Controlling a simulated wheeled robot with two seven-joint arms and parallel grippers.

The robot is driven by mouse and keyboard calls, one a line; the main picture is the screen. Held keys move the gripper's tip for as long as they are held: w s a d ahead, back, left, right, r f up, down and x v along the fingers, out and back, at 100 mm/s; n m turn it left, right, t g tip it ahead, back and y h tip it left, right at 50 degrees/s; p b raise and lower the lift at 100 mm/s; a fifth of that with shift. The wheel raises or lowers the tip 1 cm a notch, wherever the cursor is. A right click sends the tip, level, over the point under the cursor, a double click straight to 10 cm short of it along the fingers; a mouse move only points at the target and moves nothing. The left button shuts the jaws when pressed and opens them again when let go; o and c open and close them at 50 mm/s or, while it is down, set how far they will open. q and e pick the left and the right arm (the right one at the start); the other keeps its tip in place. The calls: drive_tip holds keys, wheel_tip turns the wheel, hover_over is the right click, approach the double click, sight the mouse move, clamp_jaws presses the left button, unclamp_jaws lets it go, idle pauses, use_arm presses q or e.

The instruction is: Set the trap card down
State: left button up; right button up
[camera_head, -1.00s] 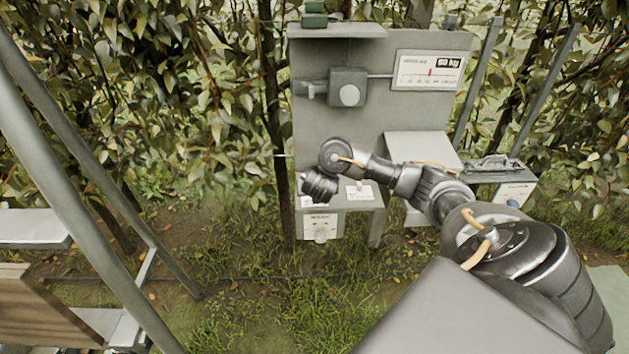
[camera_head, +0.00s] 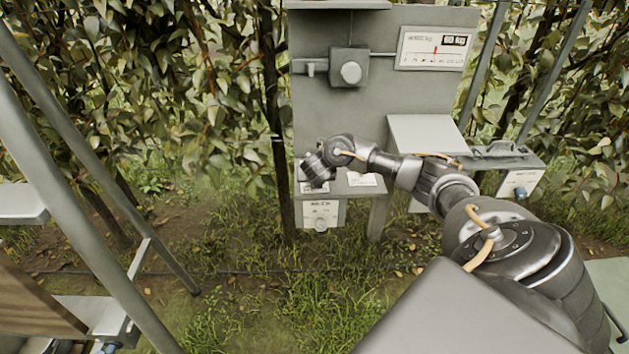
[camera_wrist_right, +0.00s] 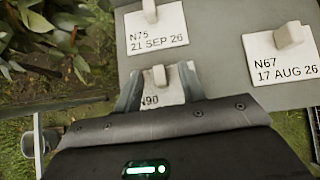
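The trap card marked N90 (camera_wrist_right: 160,95) lies on a grey shelf (camera_wrist_right: 222,62) in the right wrist view. Its pale raised tab stands between the fingers of my right gripper (camera_wrist_right: 160,70). The fingers are apart, with a gap on each side of the tab. The lower part of the card is hidden behind the gripper body. In the head view my right gripper (camera_head: 316,172) is over the left part of the small shelf (camera_head: 343,191), with its fingers too small to make out. My left gripper is out of view.
Card N75, dated 21 SEP 26 (camera_wrist_right: 155,38), and card N67, dated 17 AUG 26 (camera_wrist_right: 272,65), lie close by. A grey upright panel (camera_head: 385,110) with a gauge card (camera_head: 433,48) stands behind. A slanted metal post (camera_head: 80,190) is at left. Grassy ground lies in front.

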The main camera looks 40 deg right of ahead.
clamp_jaws()
idle(0.3)
drive_tip(key=shift+r, duration=0.1)
drive_tip(key=shift+r, duration=0.25)
drive_tip(key=r, duration=0.1)
drive_tip(key=r+p, duration=0.2)
drive_tip(key=shift+s+a+r, duration=0.15)
drive_tip(key=shift+s+r, duration=0.1)
drive_tip(key=shift+r, duration=0.15)
drive_tip(key=s+a+r+p, duration=0.5)
drive_tip(key=s+r+p, duration=0.3)
drive_tip(key=s+p, duration=0.4)
drive_tip(key=p, duration=0.2)
drive_tip(key=shift+s+r+p, duration=0.15)
drive_tip(key=shift+r+p, duration=0.1)
drive_tip(key=shift+p, duration=0.05)
